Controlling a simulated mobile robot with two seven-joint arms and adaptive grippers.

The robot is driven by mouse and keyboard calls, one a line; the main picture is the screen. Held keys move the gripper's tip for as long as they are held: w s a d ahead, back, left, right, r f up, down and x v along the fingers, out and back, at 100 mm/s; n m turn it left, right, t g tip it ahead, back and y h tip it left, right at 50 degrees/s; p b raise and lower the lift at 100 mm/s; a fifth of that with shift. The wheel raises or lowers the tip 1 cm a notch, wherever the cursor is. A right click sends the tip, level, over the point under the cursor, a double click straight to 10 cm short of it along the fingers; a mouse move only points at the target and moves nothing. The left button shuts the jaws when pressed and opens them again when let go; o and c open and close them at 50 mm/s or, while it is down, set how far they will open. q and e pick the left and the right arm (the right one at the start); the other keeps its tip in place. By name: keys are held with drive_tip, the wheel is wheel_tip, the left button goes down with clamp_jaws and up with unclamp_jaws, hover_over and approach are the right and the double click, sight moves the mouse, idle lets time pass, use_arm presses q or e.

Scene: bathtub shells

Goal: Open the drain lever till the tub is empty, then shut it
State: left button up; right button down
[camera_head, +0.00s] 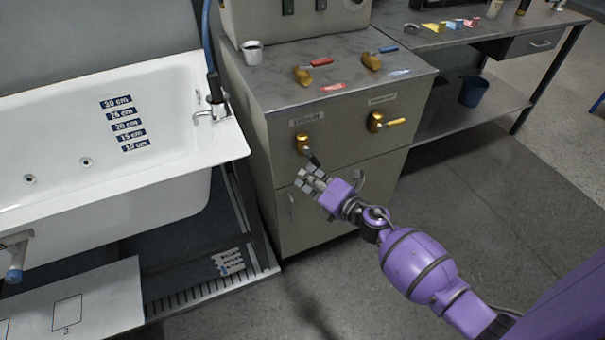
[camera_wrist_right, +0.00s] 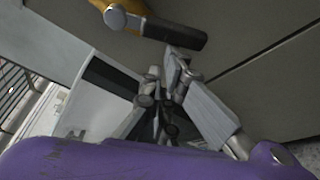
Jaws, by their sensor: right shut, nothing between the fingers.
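The white tub (camera_head: 180,85) is at the left in the head view, with a stack of depth labels (camera_head: 122,125) on its inner wall. I cannot make out a water surface in it. A brass valve with a dark lever (camera_head: 314,159) sits on the cabinet front under a small label I cannot read. The lever slants down to the right. My right gripper (camera_head: 311,179) is just below the lever, shut and empty. In the right wrist view the dark lever (camera_wrist_right: 175,33) lies just beyond the fingertips (camera_wrist_right: 172,72); whether they touch is unclear. My left gripper is out of view.
A second brass valve with a yellow lever (camera_head: 395,122) is on the cabinet's right. Two more valves, red-handled (camera_head: 322,61) and blue-handled (camera_head: 388,49), and a cup (camera_head: 252,52) stand on the cabinet top (camera_head: 340,75).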

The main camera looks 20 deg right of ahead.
sight(315, 165)
drive_tip(key=d+n+p, duration=0.1)
drive_tip(key=d+r+n+h+p, duration=0.1)
drive_tip(key=n+p, duration=0.1)
drive_tip(key=d+n+g+h+p, duration=0.1)
drive_tip(key=d+n+p, duration=0.1)
drive_tip(key=shift+w+r, duration=0.2)
use_arm(q)
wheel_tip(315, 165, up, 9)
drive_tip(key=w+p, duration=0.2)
drive_tip(key=p, duration=0.2)
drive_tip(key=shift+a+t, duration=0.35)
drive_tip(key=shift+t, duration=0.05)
use_arm(e)
drive_tip(key=d+n+h, duration=0.1)
drive_tip(key=d+r+n+h, duration=0.1)
drive_tip(key=n, duration=0.1)
drive_tip(key=shift+d+r, duration=0.1)
drive_tip(key=shift+d, duration=0.1)
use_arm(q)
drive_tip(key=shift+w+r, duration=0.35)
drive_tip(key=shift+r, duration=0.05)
use_arm(e)
drive_tip(key=shift+s+d, duration=0.1)
